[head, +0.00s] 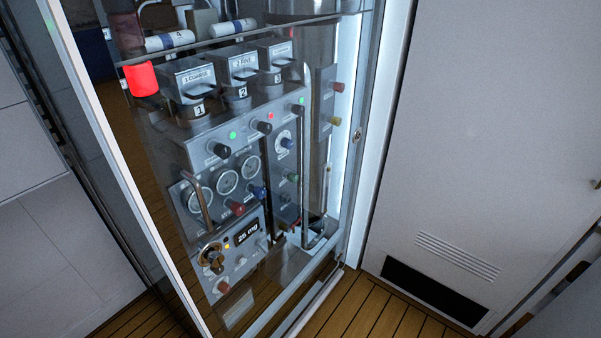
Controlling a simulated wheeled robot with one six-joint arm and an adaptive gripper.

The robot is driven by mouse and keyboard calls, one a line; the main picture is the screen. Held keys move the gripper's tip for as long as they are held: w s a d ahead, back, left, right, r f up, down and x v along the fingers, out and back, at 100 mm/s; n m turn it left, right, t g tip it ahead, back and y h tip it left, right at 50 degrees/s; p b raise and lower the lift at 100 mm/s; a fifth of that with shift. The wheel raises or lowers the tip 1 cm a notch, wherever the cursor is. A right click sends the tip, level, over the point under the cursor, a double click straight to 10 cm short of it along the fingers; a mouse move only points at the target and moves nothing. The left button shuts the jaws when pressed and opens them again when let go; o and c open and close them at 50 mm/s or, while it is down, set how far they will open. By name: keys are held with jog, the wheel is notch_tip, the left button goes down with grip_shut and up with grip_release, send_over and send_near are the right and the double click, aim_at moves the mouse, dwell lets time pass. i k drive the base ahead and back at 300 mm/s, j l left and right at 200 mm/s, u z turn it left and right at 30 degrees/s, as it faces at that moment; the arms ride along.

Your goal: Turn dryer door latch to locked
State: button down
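A fill panel (222,165) stands in a cabinet behind what looks like clear glazing, tilted in the head view. No part is readable as the dryer door latch. Long grey handles (304,150) stand upright in front of the panel. My gripper is not in view.
Several round gauges (227,182) and coloured knobs fill the panel, below three numbered boxes (240,66). A red lamp (141,79) glows at upper left. A pale door with a vent (457,255) stands right; wooden floor (372,308) shows in front.

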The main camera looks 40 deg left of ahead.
aim_at(212, 255)
jog(key=u, duration=1.4)
